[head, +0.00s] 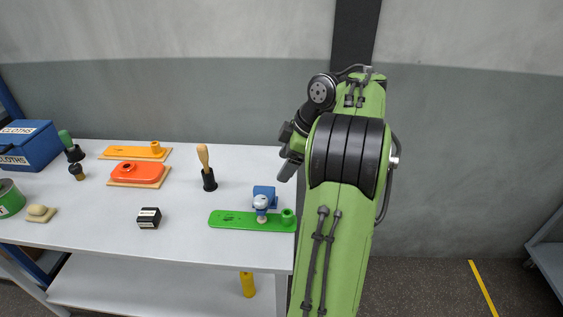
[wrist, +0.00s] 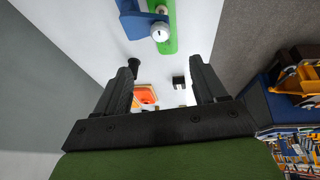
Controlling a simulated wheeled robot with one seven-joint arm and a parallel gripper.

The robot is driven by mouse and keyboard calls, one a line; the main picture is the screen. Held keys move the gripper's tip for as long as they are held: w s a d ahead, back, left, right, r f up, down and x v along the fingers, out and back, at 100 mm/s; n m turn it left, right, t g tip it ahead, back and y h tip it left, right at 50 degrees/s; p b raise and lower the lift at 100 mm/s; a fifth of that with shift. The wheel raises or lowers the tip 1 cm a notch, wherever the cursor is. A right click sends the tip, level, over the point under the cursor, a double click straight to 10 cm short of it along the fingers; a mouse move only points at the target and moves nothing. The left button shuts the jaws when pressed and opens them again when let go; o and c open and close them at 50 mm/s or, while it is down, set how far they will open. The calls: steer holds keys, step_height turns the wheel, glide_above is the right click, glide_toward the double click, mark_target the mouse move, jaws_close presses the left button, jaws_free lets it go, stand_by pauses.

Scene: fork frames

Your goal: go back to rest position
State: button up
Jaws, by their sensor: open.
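My gripper (head: 288,168) is at the end of my green arm, above the right end of the white table (head: 185,240). It points down and to the left, and the head view does not show its fingers clearly. In the wrist view my gripper (wrist: 163,61) has its two dark fingers spread wide apart with nothing held between them. The green plate (head: 235,219) with a peg lies on the table below the gripper. A blue block (head: 264,192) and a white-topped knob (head: 261,203) are at the plate; this knob also shows in the wrist view (wrist: 161,32).
The table also holds a black box (head: 149,218), a wooden-handled tool (head: 207,168), an orange-red plate (head: 137,174), a yellow-orange plate (head: 136,153) and a blue cloths box (head: 28,145). A yellow bottle (head: 247,284) stands on the lower shelf.

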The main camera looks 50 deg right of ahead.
steer(key=shift+f, duration=0.15)
steer(key=w+a+r+m, duration=0.1)
steer(key=a+r, duration=0.2)
steer(key=a, duration=0.4)
steer(key=w+a+r+m, duration=0.1)
steer(key=w+a+r, duration=0.1)
steer(key=a, duration=0.4)
steer(key=s+a+r+m+p, duration=0.1)
steer(key=s+a+m, duration=0.3)
steer(key=a, duration=0.8)
steer(key=s+a+f+m+h, duration=0.1)
steer(key=s+a+f, duration=0.1)
steer(key=s, duration=0.4)
steer(key=s+a+f+m+t, duration=0.1)
steer(key=s+f, duration=0.1)
steer(key=s, duration=0.4)
steer(key=shift+a+f+h+p, duration=0.25)
steer(key=shift+a+h+p, duration=0.1)
steer(key=shift+h, duration=0.05)
steer(key=shift+s, duration=0.1)
